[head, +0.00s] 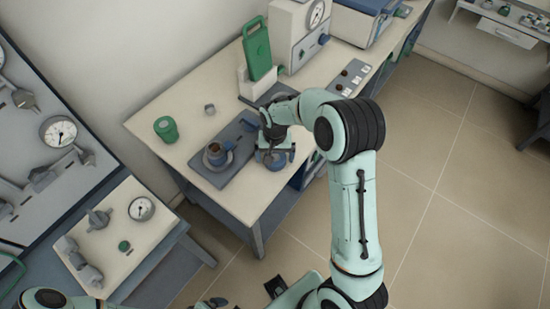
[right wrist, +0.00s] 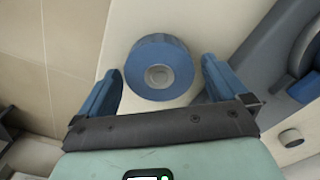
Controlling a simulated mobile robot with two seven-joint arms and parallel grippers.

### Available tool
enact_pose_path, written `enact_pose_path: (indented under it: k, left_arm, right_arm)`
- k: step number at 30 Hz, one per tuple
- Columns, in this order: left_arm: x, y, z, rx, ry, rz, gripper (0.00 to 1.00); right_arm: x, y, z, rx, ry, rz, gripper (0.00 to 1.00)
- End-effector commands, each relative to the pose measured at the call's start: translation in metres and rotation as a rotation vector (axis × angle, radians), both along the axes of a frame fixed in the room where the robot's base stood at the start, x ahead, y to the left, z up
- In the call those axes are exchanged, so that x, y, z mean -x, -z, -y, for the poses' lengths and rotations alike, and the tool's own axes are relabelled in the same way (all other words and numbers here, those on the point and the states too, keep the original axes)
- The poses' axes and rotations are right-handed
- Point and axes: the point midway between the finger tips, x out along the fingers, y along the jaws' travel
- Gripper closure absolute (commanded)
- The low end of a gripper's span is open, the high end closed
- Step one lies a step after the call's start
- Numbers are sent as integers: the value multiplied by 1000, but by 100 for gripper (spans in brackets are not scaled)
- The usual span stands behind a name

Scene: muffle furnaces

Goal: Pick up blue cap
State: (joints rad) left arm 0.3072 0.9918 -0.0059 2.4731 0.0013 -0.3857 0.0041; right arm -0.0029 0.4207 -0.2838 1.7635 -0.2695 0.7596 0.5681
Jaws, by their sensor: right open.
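The blue cap (right wrist: 158,67) is a short round disc with a grey metal centre. It lies on the pale bench top (right wrist: 150,25) in the right wrist view. My right gripper (right wrist: 161,66) is open, with one blue finger on each side of the cap and a visible gap at both sides. In the head view my right gripper (head: 275,154) points down at the bench's front edge and mostly hides the cap. A small part at the bottom edge may be my left gripper (head: 212,303); its fingers are not clear.
A slate-blue plate (head: 213,175) carrying a blue-and-grey cup (head: 216,154) lies left of the right gripper. A green jar (head: 166,129) and a small grey piece (head: 210,109) stand farther back. A green panel (head: 257,50) stands upright behind the arm.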

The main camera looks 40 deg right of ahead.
Motion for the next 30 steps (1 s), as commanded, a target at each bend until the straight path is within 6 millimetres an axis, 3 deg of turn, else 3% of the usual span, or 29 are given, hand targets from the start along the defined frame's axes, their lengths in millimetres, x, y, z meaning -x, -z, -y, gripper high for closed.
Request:
enact_pose_path:
  k: [8, 9, 14, 15, 24, 30]
  left_arm:
    - [0, 0, 0, 0, 0, 0, 2]
    - [0, 0, 0, 0, 0, 0, 2]
    - [0, 0, 0, 0, 0, 0, 2]
    - [0, 0, 0, 0, 0, 0, 2]
    - [0, 0, 0, 0, 0, 0, 2]
    - [-1, -2, 0, 0, 0, 1, 2]
  right_arm:
    - [0, 5, 0, 0, 0, 1, 0]
    - [0, 5, 0, 0, 0, 1, 6]
    - [0, 5, 0, 0, 0, 1, 59]
    - [0, 5, 0, 0, 0, 1, 61]
    - [-1, 2, 0, 0, 0, 4, 62]
    - [-2, -18, 0, 0, -1, 6, 62]
